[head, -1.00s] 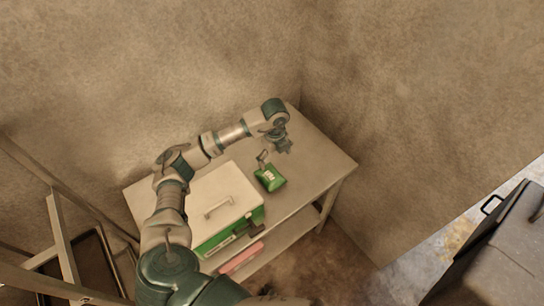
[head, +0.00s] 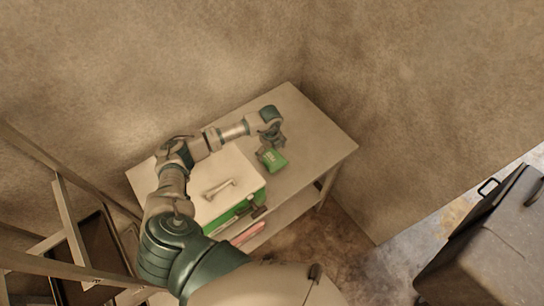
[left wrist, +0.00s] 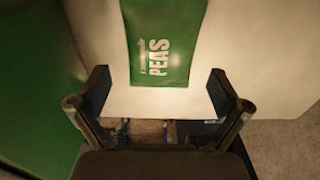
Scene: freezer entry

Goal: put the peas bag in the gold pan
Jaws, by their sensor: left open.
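The green peas bag (head: 274,161) lies on the pale table, right of the white-lidded box. In the left wrist view the bag (left wrist: 164,40), with "PEAS" printed on it, lies ahead of and partly between the fingers. My left gripper (left wrist: 159,84) is open and empty, its two dark fingers spread apart. In the head view the left gripper (head: 266,148) points down beside the bag, close to its upper left edge. I cannot tell whether it touches the bag. I cannot make out a gold pan. My right gripper is not in view.
A green box with a white lid and handle (head: 222,185) stands left of the bag. The table (head: 315,150) is clear to the right. A pink item (head: 247,234) sits on the lower shelf. Metal framing (head: 70,220) is at left; a dark grey case (head: 490,240) is at right.

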